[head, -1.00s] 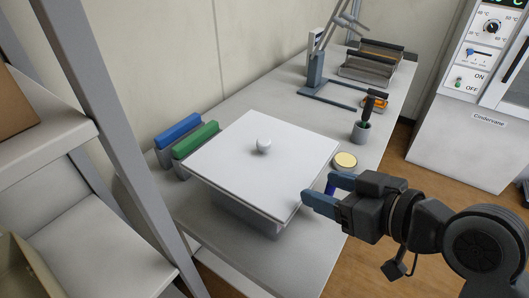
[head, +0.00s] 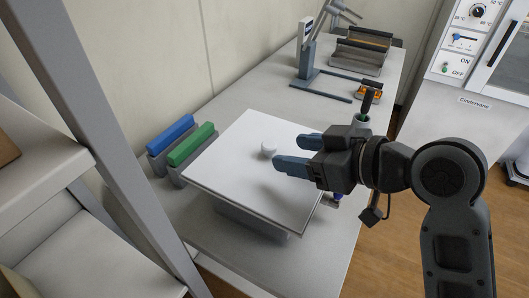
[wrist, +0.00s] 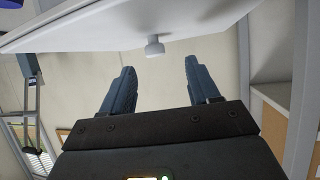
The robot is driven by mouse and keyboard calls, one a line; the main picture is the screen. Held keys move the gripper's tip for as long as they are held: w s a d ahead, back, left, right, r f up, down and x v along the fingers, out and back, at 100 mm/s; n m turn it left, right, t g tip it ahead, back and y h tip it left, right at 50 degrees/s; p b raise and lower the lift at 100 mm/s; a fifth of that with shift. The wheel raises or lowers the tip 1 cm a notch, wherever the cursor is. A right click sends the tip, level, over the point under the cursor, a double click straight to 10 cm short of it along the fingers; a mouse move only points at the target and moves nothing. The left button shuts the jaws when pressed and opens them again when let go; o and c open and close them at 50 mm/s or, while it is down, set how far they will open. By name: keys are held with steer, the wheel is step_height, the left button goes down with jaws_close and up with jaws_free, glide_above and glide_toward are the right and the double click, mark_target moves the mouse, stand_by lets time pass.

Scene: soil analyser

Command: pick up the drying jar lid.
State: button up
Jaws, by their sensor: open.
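The drying jar lid (head: 240,185) is a flat white square plate with a small round knob (head: 268,148) at its middle. It rests on the pale square jar (head: 250,221) on the bench. My gripper (head: 288,153) is open over the right part of the lid, its blue fingers pointing left toward the knob. In the wrist view, where the scene appears upside down, the lid (wrist: 105,27) is at the top. The knob (wrist: 154,47) shows between and just beyond the open fingertips (wrist: 159,69), with no visible contact.
Blue (head: 170,134) and green (head: 191,144) topped holders stand left of the jar. A stand (head: 306,65), a rack (head: 360,55) and a small cup with a dark-handled tool (head: 368,102) are farther back. A grey shelf post (head: 80,110) rises at the left.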

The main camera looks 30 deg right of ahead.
mark_target(273, 146)
steer(key=shift+d+p+x, duration=0.15)
steer(key=shift+x, duration=1.45)
steer(key=shift+d+p+x, duration=0.15)
steer(key=shift+x, duration=1.45)
steer(key=shift+w, duration=0.15)
steer(key=shift+c, duration=0.4)
steer(key=shift+d, duration=0.1)
jaws_close()
steer(key=shift+r, duration=0.1)
